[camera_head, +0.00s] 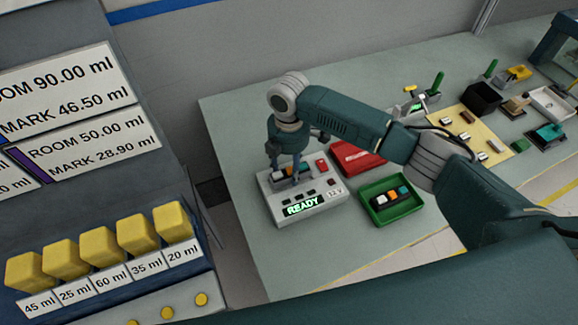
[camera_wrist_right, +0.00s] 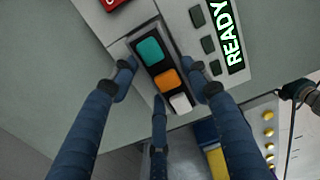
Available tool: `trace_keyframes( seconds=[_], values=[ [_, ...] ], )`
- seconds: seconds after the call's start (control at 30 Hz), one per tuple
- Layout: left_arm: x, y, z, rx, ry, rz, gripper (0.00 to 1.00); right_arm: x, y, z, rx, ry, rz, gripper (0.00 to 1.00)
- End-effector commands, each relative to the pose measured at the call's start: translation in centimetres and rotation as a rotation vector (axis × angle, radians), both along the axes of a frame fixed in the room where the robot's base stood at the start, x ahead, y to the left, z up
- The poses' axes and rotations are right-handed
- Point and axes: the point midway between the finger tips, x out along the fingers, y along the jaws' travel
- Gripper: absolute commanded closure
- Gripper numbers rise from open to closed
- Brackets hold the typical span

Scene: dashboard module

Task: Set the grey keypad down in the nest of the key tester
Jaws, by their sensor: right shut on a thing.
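The key tester (camera_head: 326,206) is a pale grey box with a green lit READY display and a red button on top. The keypad (camera_wrist_right: 156,67) has a grey body with teal, orange and white keys. My right gripper (camera_head: 288,172) is shut on the keypad, its fingers pointing down at the tester's top; in the wrist view its fingers (camera_wrist_right: 165,88) flank the keypad's sides. The keypad is over or in the nest, roughly in line with it; I cannot tell whether it rests on the floor. The nest is mostly hidden beneath it.
A green tray (camera_head: 419,204) holding another keypad stands right of the tester. A red tray (camera_head: 350,160) lies behind, partly under my right arm. A yellow board (camera_head: 493,127) with small parts is farther right. The table is bare in front of the tester.

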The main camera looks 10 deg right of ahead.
Motion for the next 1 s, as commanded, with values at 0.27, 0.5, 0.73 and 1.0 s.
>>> trace_keyframes(
  seconds=[0.27,0.5,0.73,1.0],
  values=[
    [0.0,0.0,-0.3,0.0,0.0,0.0,0.35,0.0,0.0,-0.4,0.0,0.0,0.0,0.83],
    [0.0,0.0,-0.6,0.0,0.0,-0.001,0.35,0.0,0.0,-1.0,0.0,0.0,0.001,0.83],
    [0.0,0.0,-0.8,0.0,0.0,-0.001,0.35,0.0,0.0,-1.6,0.0,0.0,0.001,0.83],
    [0.0,0.0,-0.9,0.0,0.0,-0.001,0.35,0.0,0.0,-1.8,0.0,0.0,0.001,0.32]
  ],
)
